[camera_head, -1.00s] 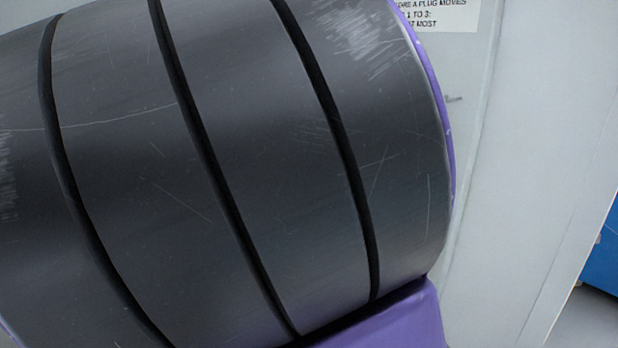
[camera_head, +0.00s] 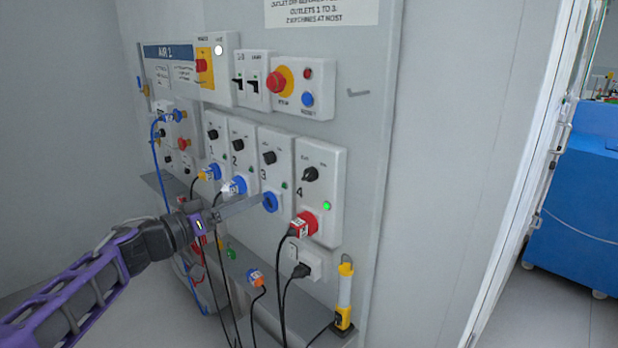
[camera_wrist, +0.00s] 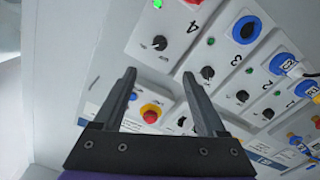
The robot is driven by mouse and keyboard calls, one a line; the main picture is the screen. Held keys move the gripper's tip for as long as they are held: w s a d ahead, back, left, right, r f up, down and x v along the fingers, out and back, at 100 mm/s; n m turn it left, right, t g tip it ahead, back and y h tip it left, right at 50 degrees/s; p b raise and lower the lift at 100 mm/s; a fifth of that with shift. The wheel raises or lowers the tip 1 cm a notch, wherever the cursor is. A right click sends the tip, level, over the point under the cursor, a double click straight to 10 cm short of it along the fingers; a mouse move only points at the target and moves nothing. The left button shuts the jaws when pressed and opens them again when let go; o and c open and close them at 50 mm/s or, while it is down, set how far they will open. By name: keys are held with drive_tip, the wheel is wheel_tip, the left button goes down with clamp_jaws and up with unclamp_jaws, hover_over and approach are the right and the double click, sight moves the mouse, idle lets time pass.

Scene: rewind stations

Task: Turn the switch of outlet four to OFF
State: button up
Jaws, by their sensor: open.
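Outlet four (camera_head: 336,180) is the rightmost of the numbered white outlet boxes in the head view. Its switch is a black rotary knob (camera_head: 311,174), with a lit green lamp (camera_head: 326,206) and a red plug (camera_head: 303,224) below. The knob's exact pointing is too small to read. My gripper (camera_head: 255,203) is in front of outlet three, left of outlet four and below knob height. In the wrist view my gripper (camera_wrist: 159,75) is open and empty, with the outlet four knob (camera_wrist: 160,42) just beyond and between the fingertips, apparently not touched.
Outlet three's blue socket (camera_head: 270,202) is empty beside my gripper; blue plugs sit in outlets one and two. Above are a red emergency button (camera_head: 277,82) and black breakers (camera_head: 253,87). A yellow torch-like tool (camera_head: 345,297) stands below. Cables hang under the outlets.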

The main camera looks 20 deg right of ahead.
sight(305, 176)
drive_tip(key=x, duration=1.7)
drive_tip(key=shift+f, duration=0.1)
clamp_jaws()
